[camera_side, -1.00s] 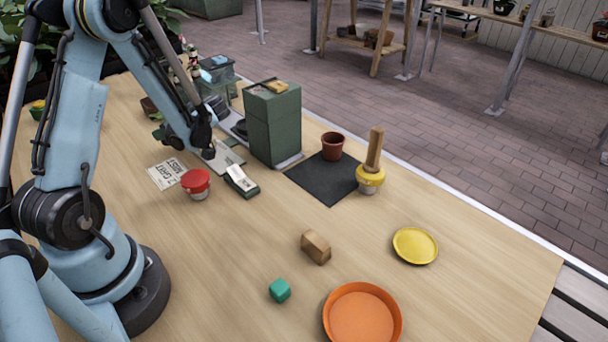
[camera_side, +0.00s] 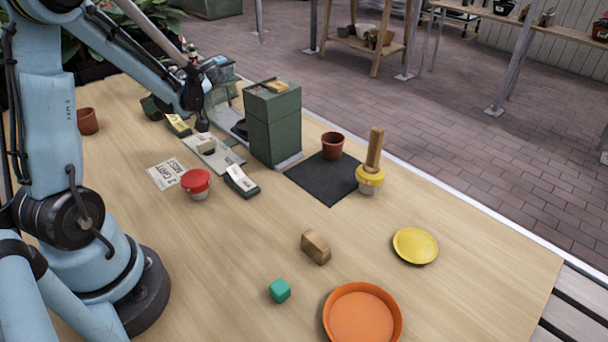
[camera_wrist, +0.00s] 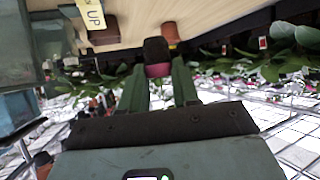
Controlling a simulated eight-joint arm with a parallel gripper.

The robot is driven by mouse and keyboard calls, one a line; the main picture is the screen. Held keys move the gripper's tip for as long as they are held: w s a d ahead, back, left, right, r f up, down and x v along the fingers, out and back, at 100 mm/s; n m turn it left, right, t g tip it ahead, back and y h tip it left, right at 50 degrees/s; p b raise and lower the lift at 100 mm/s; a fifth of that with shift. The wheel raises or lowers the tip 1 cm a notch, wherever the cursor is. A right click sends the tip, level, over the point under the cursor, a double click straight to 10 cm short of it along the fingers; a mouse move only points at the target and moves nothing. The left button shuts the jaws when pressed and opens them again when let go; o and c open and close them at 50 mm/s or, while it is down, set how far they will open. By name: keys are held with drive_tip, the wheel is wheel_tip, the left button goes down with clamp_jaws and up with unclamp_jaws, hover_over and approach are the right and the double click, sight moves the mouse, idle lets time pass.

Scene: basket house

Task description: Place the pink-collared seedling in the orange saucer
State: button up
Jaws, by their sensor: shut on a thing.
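In the wrist view my gripper (camera_wrist: 159,71) is shut on the pink-collared seedling. Its dark plug (camera_wrist: 157,47) and pink collar (camera_wrist: 158,70) show between the two green fingers; its leaves cannot be made out clearly. In the side view my wrist is at the back left, and the fingers and seedling cannot be made out there. The orange saucer (camera_side: 362,316) lies at the front of the table, far from my gripper, and looks empty.
A yellow saucer (camera_side: 415,245), wooden block (camera_side: 316,248) and teal cube (camera_side: 280,291) lie near the orange saucer. A tall green box (camera_side: 273,125), red-topped button (camera_side: 195,183) and yellow-collared wooden-handled thing (camera_side: 371,170) stand farther back. The middle table is mostly clear.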

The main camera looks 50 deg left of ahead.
wheel_tip(320, 180, up, 18)
drive_tip(key=h, duration=0.2)
drive_tip(key=w+d+f+m+h, duration=0.15)
drive_tip(key=w+d, duration=0.25)
drive_tip(key=d, duration=0.5)
drive_tip(key=w+d+f+t+h, duration=0.1)
drive_tip(key=w+d+f+h, duration=0.25)
drive_tip(key=d, duration=0.65)
drive_tip(key=w+d+f+m+h, duration=0.1)
drive_tip(key=w+d, duration=0.3)
drive_tip(key=d, duration=0.5)
drive_tip(key=s+d+r+h, duration=0.2)
drive_tip(key=s+d, duration=0.1)
drive_tip(key=d, duration=0.7)
drive_tip(key=s+d+r+h, duration=0.2)
drive_tip(key=s+d+h, duration=0.1)
drive_tip(key=d, duration=0.7)
drive_tip(key=s+d+r+h, duration=0.2)
drive_tip(key=s+d, duration=0.1)
drive_tip(key=d, duration=0.7)
drive_tip(key=h, duration=0.2)
hover_over(351, 308)
wheel_tip(351, 308, down, 18)
drive_tip(key=f, duration=0.1)
drive_tip(key=shift+m, duration=0.45)
drive_tip(key=shift+f, duration=4.1)
